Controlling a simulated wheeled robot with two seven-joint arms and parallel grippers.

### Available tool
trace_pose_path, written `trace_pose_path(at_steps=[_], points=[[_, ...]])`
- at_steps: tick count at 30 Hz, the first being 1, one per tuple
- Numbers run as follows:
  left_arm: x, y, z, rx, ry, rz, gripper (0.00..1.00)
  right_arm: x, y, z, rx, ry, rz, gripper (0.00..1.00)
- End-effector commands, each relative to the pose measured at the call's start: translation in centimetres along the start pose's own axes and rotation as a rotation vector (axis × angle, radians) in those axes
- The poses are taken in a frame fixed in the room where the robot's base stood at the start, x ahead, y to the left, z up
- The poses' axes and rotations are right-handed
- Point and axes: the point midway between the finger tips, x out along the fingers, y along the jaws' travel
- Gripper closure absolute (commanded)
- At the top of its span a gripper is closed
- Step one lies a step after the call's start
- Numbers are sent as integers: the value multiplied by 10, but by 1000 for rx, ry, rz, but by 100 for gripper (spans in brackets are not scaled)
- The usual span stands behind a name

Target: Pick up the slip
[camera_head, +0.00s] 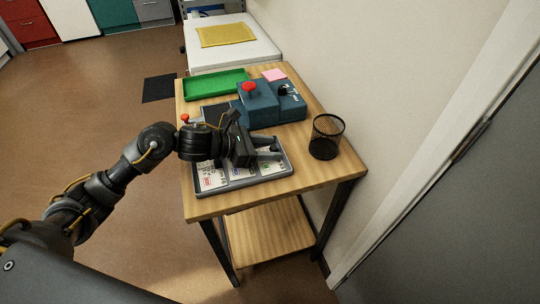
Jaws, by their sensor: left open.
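A grey-rimmed tray (240,187) lies on the near part of the wooden table. White printed slips (210,177) lie in its compartments, some with red or green marks. My left gripper (276,147) is over the tray's right part, its fingers apart and pointing right, with nothing seen between them. The gripper body hides part of the tray and the slips under it. I cannot tell the height of the fingers above the slips. My right gripper is not in view.
Behind the tray stands a blue device (259,107) with a red knob. A green tray (215,84) and a pink pad (274,75) lie farther back. A black mesh cup (326,138) stands at the right edge by the wall. The table's front strip (270,197) is clear.

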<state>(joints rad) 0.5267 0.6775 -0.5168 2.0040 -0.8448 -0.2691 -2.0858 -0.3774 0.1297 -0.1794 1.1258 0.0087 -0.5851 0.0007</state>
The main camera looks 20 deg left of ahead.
Motion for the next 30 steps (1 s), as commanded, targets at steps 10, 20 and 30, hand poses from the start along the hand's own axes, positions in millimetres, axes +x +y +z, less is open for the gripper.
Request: trace_pose_path(at_steps=[10,20,30], points=[[0,0,0,0,0,0,95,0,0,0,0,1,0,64],[-1,0,2,1,-1,1,100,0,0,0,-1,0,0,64],[-25,9,38,6,-1,6,100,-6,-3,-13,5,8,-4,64]])
